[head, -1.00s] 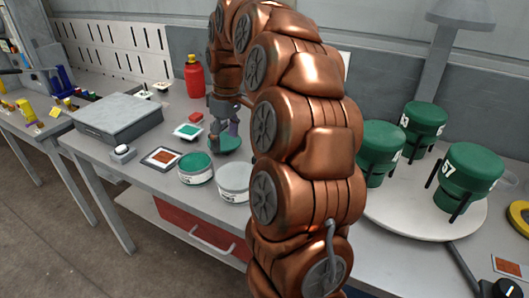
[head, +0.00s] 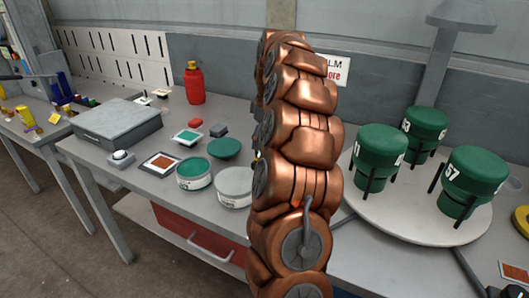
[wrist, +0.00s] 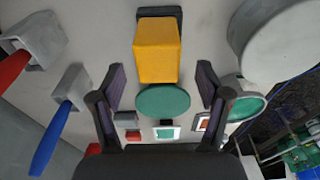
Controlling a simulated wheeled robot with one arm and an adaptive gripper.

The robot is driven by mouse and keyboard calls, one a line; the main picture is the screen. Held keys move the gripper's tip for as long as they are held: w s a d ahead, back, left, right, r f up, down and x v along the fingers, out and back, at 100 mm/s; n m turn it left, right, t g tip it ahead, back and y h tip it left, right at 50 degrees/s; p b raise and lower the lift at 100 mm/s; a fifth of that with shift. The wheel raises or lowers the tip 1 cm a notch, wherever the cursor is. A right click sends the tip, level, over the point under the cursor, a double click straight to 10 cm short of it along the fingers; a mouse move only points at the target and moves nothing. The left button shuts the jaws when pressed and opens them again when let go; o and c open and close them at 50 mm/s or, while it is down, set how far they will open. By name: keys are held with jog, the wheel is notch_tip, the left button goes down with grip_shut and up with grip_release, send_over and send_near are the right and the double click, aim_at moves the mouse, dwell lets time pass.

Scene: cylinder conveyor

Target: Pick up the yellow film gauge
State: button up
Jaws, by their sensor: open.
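The yellow film gauge, a yellow block (wrist: 157,52) with a dark part at its far end, is at the top middle of the wrist view. My gripper (wrist: 160,88) is open and empty, its two dark fingers on either side of the lower middle. The block appears ahead of the gap between the fingertips, with no visible contact. In the head view my copper arm hides the gripper and most or all of this block.
A green disc (wrist: 163,101) shows between the fingers and also lies on the bench (head: 223,148). Tins (head: 194,173) (head: 234,186) stand nearby. Tools with red (wrist: 14,68) and blue (wrist: 50,138) handles are at the left of the wrist view. A turntable (head: 415,228) holds green canisters.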

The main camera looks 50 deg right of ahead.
jog(key=shift+d+f+p, duration=0.1)
jog(key=shift+f+p, duration=0.45)
jog(key=shift+f, duration=2)
jog(key=shift+c, duration=0.2)
jog(key=c, duration=1.4)
jog(key=shift+r, duration=0.1)
jog(key=shift+r+b, duration=0.65)
jog(key=shift+r, duration=4.3)
